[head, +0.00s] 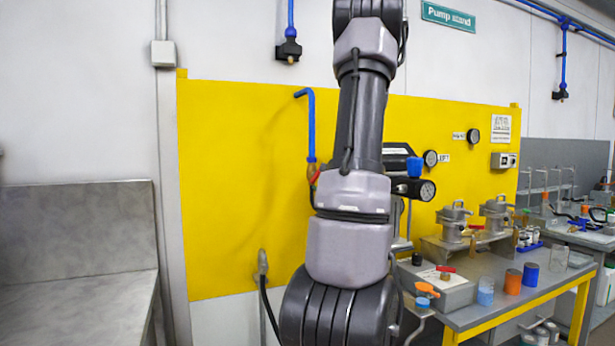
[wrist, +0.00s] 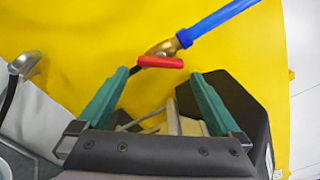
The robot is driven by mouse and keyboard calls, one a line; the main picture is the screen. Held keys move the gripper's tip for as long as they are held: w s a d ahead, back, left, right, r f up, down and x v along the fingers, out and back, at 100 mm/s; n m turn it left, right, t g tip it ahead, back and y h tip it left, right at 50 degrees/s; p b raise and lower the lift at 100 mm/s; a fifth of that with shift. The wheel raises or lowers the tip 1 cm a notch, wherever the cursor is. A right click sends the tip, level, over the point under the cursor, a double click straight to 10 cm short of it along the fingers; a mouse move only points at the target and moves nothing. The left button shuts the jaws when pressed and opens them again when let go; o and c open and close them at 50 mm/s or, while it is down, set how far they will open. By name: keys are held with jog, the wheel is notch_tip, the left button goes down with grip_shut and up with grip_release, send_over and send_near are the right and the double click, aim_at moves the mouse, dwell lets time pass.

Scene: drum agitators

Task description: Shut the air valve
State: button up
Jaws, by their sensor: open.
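The air valve is a brass body (wrist: 166,47) with a red lever (wrist: 160,62) at the lower end of a blue pipe (wrist: 212,22). In the wrist view the lever lies nearly level, at an angle to the pipe, just beyond and between my fingertips. My gripper (wrist: 158,76) is open, with teal fingers on either side of the lever's line and nothing held. In the head view the brass valve (head: 311,170) and part of the red lever (head: 315,178) show just left of my arm, against the yellow panel (head: 240,190). My arm hides the gripper there.
Pressure gauges (head: 427,190) sit right of my arm. A bench (head: 500,305) with pots, coloured cups and a red-handled box (head: 446,285) stands at lower right. A grey metal counter (head: 75,235) is at left. A hose fitting (head: 262,262) hangs low on the panel.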

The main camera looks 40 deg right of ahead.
aim_at(315, 174)
jog(key=x, duration=0.9)
jog(key=shift+w, duration=0.25)
jog(key=shift+c, duration=0.3)
jog(key=c, duration=1)
